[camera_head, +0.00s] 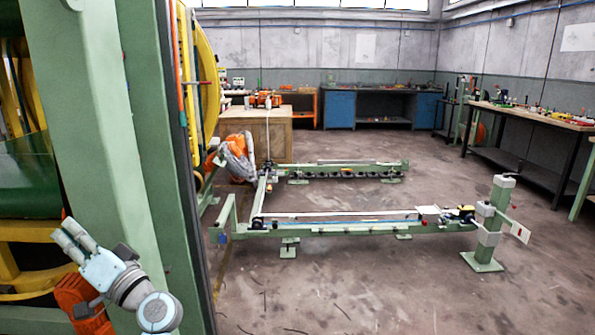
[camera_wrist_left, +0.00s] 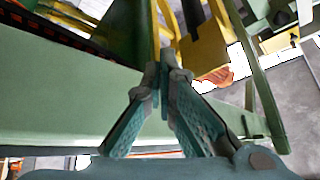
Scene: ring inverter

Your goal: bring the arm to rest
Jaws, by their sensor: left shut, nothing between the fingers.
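My left arm (camera_head: 135,290) shows at the lower left of the head view, bent up and to the left. Its gripper (camera_head: 70,230) points up and left, in front of a green machine post. In the left wrist view my left gripper (camera_wrist_left: 165,62) has its two fingers meeting at the tips, with nothing between them. Behind the fingers is a green beam (camera_wrist_left: 60,90), and I cannot tell how far they are from it. My right gripper is in neither view.
A large green post (camera_head: 90,120) and a yellow ring frame (camera_head: 208,85) fill the left side. A low green rail frame (camera_head: 345,230) with an upright post (camera_head: 490,225) stands on the floor. Workbenches (camera_head: 530,118) line the right wall. The front right floor is clear.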

